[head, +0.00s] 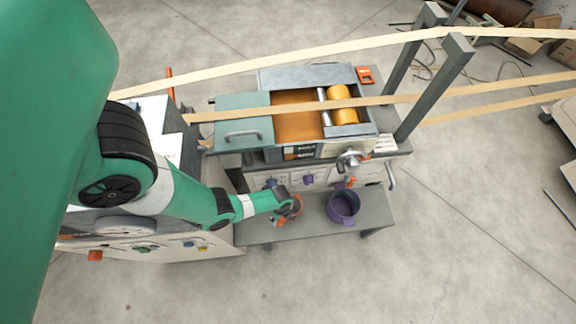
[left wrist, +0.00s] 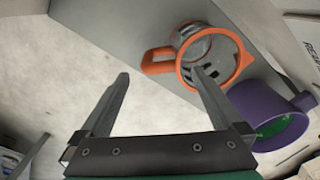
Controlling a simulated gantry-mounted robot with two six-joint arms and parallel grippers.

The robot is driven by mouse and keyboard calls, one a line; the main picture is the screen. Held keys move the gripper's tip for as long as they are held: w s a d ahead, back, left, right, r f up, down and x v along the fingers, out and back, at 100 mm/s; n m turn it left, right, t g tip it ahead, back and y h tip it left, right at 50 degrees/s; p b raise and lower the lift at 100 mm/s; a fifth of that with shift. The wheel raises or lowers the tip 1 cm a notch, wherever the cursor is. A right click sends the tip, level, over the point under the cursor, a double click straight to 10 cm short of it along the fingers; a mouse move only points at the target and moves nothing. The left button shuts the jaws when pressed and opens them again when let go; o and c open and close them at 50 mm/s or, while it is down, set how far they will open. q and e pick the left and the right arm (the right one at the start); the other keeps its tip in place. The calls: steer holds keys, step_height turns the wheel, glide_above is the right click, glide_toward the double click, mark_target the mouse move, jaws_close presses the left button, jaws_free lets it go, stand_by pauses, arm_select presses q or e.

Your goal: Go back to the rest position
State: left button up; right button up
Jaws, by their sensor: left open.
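My left gripper (head: 287,208) is over the grey shelf at the front of the machine. In the head view my gripper partly hides this cup (head: 297,209). A purple pot (head: 343,206) stands to its right on the shelf, and it shows green inside in the left wrist view (left wrist: 256,105). My right gripper is not in view.
The winder (head: 293,75) with orange and yellow rollers stands behind the shelf (head: 376,210). Pale strips (head: 230,66) cross above it to a grey post frame (head: 440,80). A white cabinet (head: 185,248) is at left.

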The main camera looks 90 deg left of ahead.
arm_select(q)
step_height(320, 180, up, 3)
steer(key=shift+r+p, duration=0.1)
steer(key=shift+p, duration=0.75)
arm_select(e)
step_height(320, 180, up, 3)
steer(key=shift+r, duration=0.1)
